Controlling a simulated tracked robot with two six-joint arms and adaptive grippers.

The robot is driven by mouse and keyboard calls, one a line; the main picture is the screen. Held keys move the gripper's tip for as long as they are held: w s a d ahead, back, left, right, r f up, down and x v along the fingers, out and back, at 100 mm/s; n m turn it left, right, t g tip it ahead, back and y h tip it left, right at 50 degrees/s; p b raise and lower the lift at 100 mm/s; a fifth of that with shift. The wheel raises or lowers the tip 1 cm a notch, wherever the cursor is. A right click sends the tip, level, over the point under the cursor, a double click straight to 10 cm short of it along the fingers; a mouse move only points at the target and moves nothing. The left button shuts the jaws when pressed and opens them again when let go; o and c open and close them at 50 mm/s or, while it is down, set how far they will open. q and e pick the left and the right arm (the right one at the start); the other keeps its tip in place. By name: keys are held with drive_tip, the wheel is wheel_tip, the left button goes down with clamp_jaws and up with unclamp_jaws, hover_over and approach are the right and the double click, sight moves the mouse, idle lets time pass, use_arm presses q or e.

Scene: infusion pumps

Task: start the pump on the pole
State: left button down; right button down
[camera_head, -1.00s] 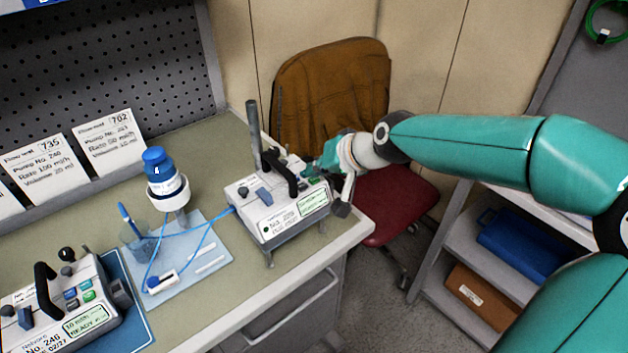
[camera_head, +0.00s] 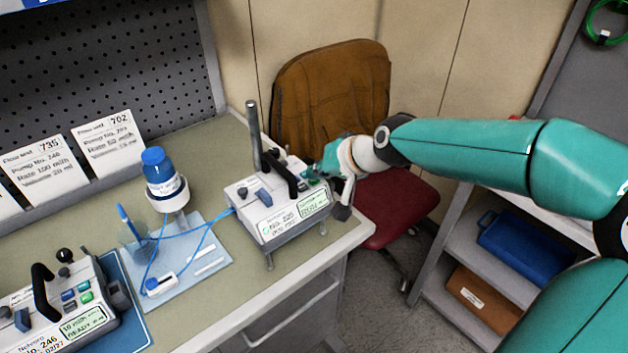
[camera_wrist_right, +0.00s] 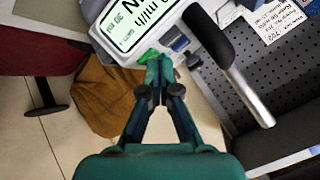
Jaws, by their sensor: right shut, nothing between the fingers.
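The pump on the pole (camera_head: 262,222) is a white box on a metal stand at the table's right corner, beside a grey upright pole (camera_head: 253,135). It has a black handle, a blue block on top and a lit display (camera_head: 314,203). In the right wrist view its display (camera_wrist_right: 130,22) and a green button (camera_wrist_right: 149,57) show. My right gripper (camera_wrist_right: 158,66) is shut and empty, its tips right at the green button. I cannot tell whether they press it. In the head view the right gripper (camera_head: 322,172) is at the pump's right end. My left gripper is out of view.
A second pump (camera_head: 45,312) sits on a blue mat at lower left, its display reading READY. A blue-capped bottle (camera_head: 160,172), blue tubing and a cup with a pen stand between the pumps. A chair (camera_head: 330,95) and shelves (camera_head: 465,240) are at right.

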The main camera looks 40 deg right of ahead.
sight(317, 182)
drive_tip(key=shift+f, duration=0.15)
idle(0.4)
drive_tip(key=shift+r+p, duration=0.65)
drive_tip(key=shift+r, duration=0.25)
wheel_tip(317, 182, up, 5)
drive_tip(key=p, duration=0.4)
idle(0.6)
